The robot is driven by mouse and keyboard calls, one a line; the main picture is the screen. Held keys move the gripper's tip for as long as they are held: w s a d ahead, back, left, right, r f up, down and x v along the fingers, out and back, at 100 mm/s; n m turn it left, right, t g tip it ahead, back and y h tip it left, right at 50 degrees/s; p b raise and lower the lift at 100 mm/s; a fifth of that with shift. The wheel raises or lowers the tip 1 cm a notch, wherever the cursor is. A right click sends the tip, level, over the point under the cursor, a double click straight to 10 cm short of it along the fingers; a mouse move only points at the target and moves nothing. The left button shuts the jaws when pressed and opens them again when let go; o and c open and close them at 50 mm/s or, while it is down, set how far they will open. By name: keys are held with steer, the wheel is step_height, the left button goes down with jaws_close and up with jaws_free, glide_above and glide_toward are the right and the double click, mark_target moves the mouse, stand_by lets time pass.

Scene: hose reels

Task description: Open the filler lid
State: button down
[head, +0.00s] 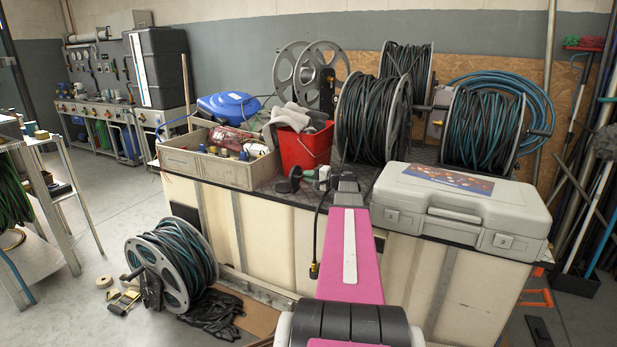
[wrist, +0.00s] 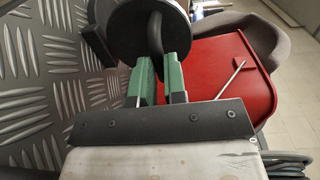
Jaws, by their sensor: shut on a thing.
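The filler lid looks to be the dark round disc (wrist: 128,32) at the top of the wrist view, with a curved dark bar (wrist: 155,32) across its face. My gripper (wrist: 159,66) has green fingers on either side of this bar and is shut on it. In the head view, my gripper (head: 318,182) is at the front edge of the bench top, just right of a small black round fitting (head: 283,185). The lid's hinge and the opening beneath it cannot be made out.
A red bucket (head: 303,148) stands close behind my gripper; it also shows in the wrist view (wrist: 215,75). A grey crate (head: 205,170) is to the left, a grey case (head: 462,205) to the right. Hose reels (head: 372,118) stand behind on the tread-plate top.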

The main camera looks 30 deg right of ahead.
mark_target(297, 166)
steer(key=shift+w+a+f, duration=0.1)
steer(key=shift+a+f, duration=0.05)
steer(key=shift+f, duration=0.25)
steer(key=c, duration=1.2)
jaws_free()
steer(key=shift+o, duration=0.2)
steer(key=shift+r, duration=0.2)
steer(key=shift+r, duration=0.25)
step_height(297, 166, up, 4)
steer(key=shift+a+f, duration=0.15)
steer(key=shift+f, duration=0.05)
steer(key=s+a+r, duration=0.1)
steer(key=a+r, duration=0.5)
steer(key=a, duration=0.5)
steer(key=shift+s+a+r, duration=0.15)
steer(key=shift+a+r, duration=0.05)
steer(key=shift+r, duration=0.1)
